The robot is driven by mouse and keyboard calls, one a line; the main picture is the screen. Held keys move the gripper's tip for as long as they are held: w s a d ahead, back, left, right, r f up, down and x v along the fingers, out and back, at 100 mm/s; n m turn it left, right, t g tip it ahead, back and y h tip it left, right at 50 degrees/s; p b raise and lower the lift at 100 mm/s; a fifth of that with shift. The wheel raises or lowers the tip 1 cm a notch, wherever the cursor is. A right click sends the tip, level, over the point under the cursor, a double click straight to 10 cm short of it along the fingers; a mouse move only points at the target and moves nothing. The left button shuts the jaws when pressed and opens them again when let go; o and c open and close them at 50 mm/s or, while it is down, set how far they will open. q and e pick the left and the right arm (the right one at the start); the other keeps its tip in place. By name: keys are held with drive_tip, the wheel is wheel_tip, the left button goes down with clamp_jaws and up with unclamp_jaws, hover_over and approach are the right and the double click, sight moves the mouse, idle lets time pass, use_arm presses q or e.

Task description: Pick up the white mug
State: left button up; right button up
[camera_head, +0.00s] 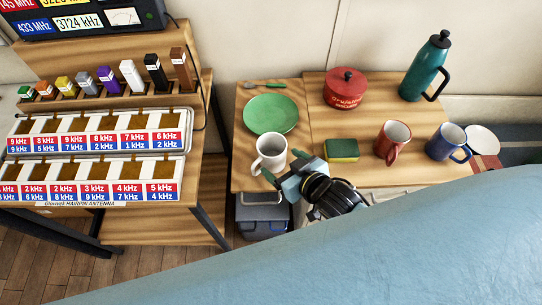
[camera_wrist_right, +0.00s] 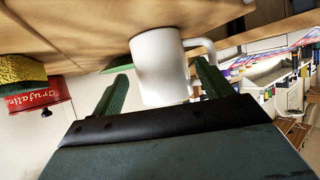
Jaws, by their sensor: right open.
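The white mug (camera_head: 271,153) stands upright near the front left of the wooden table, just in front of the green plate. Its handle points toward the lower left in the head view. My right gripper (camera_head: 284,167) is open, right in front of the mug, with one finger on each side of its near face. In the right wrist view the mug (camera_wrist_right: 160,65) shows between the two green fingers (camera_wrist_right: 161,72), its handle beside the right-hand finger. I cannot tell whether a finger touches it. My left gripper is not in view.
The green plate (camera_head: 271,114) lies behind the mug. A yellow-green sponge (camera_head: 342,150), red mug (camera_head: 392,139), blue mug (camera_head: 445,142), red pot (camera_head: 345,92) and teal flask (camera_head: 425,68) stand to the right. A radio-module shelf (camera_head: 195,150) is at left.

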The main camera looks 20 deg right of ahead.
sight(266, 151)
drive_tip(key=shift+b+x, duration=0.65)
drive_tip(key=shift+x, duration=2.15)
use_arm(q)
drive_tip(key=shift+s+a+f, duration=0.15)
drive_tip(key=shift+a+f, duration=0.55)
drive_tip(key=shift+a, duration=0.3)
use_arm(e)
drive_tip(key=shift+s, duration=0.1)
drive_tip(key=shift+c, duration=0.4)
drive_tip(key=c, duration=0.7)
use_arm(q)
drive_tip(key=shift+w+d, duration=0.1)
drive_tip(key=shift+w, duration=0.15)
use_arm(e)
drive_tip(key=shift+c, duration=0.6)
